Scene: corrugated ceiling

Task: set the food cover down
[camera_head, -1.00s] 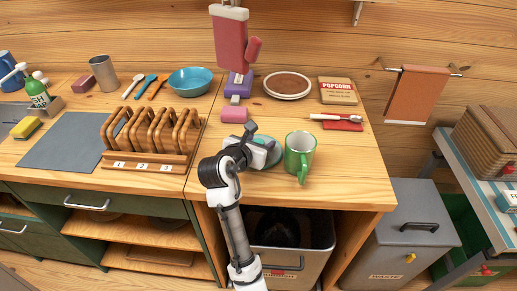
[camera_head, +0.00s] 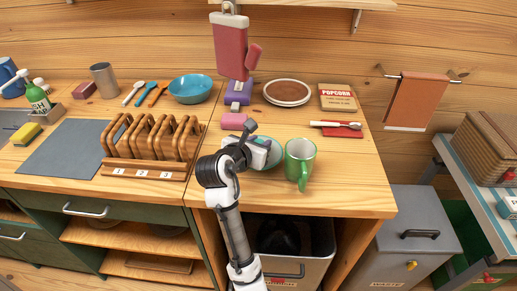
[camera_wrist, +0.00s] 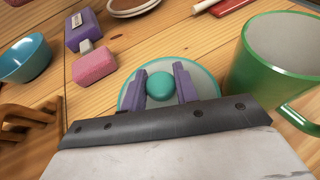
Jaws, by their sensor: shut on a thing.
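The food cover (camera_wrist: 205,80) is a pale grey-green round cover with a green rim and a teal knob (camera_wrist: 160,86). In the wrist view the two purple fingers of my gripper (camera_wrist: 161,82) stand on either side of the knob, shut on it. In the head view my gripper (camera_head: 259,152) is over the wooden counter, hiding much of the cover (camera_head: 275,153). I cannot tell whether the cover's rim touches the counter.
A green mug (camera_head: 300,165) stands close to the right of the cover. A pink block (camera_head: 233,121) lies behind and left. A wooden rack (camera_head: 150,165) stands left. Counter right of the mug is clear.

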